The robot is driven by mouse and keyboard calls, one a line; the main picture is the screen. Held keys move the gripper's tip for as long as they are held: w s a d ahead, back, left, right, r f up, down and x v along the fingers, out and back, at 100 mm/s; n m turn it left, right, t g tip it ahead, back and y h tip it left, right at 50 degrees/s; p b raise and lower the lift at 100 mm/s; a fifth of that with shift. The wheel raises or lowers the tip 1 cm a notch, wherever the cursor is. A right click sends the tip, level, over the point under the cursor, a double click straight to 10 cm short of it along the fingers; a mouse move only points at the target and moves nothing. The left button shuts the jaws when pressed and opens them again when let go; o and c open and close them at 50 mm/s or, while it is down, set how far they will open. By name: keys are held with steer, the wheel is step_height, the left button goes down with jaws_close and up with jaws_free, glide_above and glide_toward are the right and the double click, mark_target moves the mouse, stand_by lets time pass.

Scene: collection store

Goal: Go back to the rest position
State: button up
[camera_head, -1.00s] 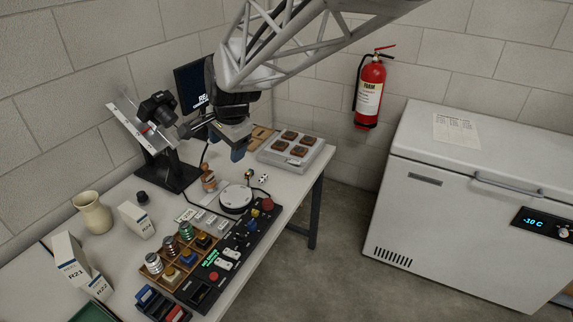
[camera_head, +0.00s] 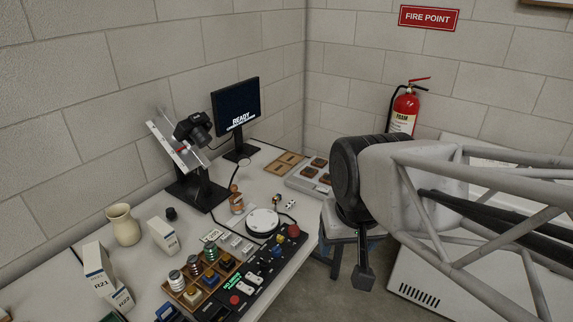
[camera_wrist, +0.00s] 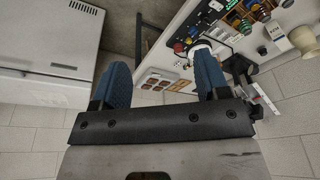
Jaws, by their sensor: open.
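My gripper (camera_wrist: 161,75) is open and empty in the wrist view. Its two blue fingers are well apart, with floor and part of the bench between and beyond them. In the head view my arm comes in from the right, and the gripper end hangs past the bench's right edge, mostly hidden by my wrist. The bench (camera_head: 75,285) carries a round white turntable-like disc (camera_head: 262,221), a black control panel (camera_head: 262,272), a wooden tray of spools (camera_head: 204,284) and a grey block with brown squares (camera_head: 305,178). None of these touches my gripper.
A cream jug (camera_head: 122,225) stands at left. A red extinguisher (camera_head: 404,107) hangs on the wall. A white chest freezer (camera_head: 420,290) is behind my arm.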

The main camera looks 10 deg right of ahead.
steer(key=shift+s+d+f+n, duration=0.15)
steer(key=shift+s+n, duration=0.05)
steer(key=shift+s, duration=0.3)
steer(key=shift+s+d+f+n, duration=0.1)
steer(key=shift+s+n, duration=0.1)
steer(key=shift+s, duration=0.25)
stand_by(0.7)
